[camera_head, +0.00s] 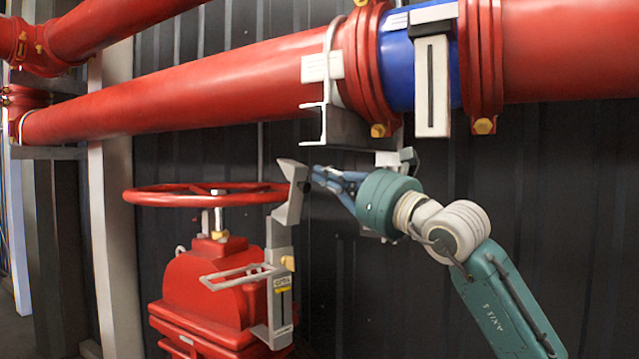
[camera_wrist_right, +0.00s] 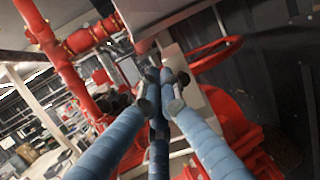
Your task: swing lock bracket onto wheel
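The red handwheel (camera_head: 165,196) lies level on top of the red valve (camera_head: 212,285) in the head view. The grey lock bracket (camera_head: 289,205) stands upright at the wheel's right side, its bent top close to the rim; contact with the rim cannot be told. My right gripper (camera_head: 317,176) is just right of the bracket's top, its blue fingers pointing left. In the right wrist view its fingertips (camera_wrist_right: 161,92) are drawn together in front of the grey bracket plate (camera_wrist_right: 197,112), with nothing clearly held. The wheel (camera_wrist_right: 216,53) shows behind, upper right. My left gripper is not in view.
A large red pipe (camera_head: 200,92) with a blue section (camera_head: 397,70) runs above my right gripper. A grey pipe support (camera_head: 345,128) hangs close above the fingers. A dark ribbed wall (camera_head: 590,200) stands behind. A pale post (camera_head: 115,220) stands left of the valve.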

